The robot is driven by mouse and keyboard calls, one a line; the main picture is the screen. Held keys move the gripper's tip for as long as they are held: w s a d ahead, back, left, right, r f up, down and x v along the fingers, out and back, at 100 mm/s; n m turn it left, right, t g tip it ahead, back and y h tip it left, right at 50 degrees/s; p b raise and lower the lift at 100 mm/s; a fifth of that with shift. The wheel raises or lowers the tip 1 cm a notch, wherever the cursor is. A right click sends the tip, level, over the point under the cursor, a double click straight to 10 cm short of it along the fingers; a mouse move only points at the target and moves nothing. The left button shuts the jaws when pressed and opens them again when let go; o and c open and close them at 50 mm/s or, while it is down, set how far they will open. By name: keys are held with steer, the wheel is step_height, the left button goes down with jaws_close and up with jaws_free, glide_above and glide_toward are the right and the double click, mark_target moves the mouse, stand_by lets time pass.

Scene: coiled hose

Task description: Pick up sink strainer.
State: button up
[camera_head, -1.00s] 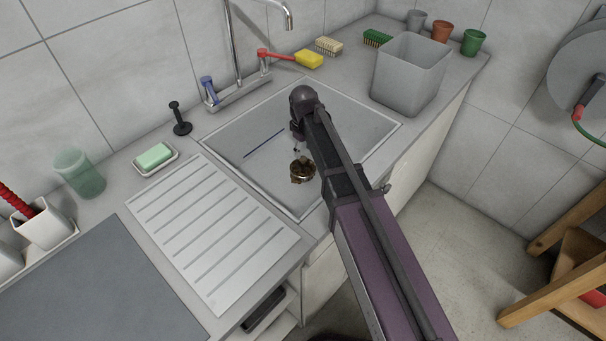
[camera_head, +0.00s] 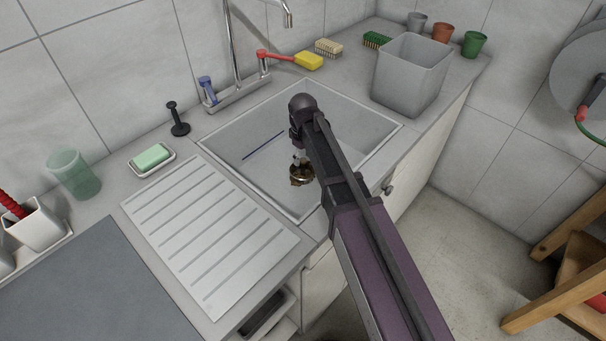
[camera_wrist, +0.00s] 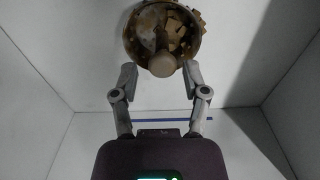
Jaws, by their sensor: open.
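The sink strainer (camera_head: 301,175) is a round metal basket with brownish bits in it, on the floor of the sink (camera_head: 262,166). In the wrist view the strainer (camera_wrist: 182,38) is at the top, with a knob (camera_wrist: 162,64) facing me. My gripper (camera_wrist: 162,73) is open, with one finger on each side just below the knob. I cannot tell whether the fingers touch it. In the head view my arm reaches over the sink and hides most of the gripper and the strainer's right side.
A thin blue stick (camera_head: 263,145) lies in the sink left of the strainer. Sink walls surround the gripper. The faucet (camera_head: 236,60) stands behind, a grey bin (camera_head: 411,75) at right, and a ribbed drainboard (camera_head: 210,232) at front left.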

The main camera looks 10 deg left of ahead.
mark_target(303, 168)
steer(key=shift+s+a+f+b, duration=0.1)
steer(key=shift+s+f+b, duration=0.05)
steer(key=shift+f+b, duration=1.8)
jaws_close()
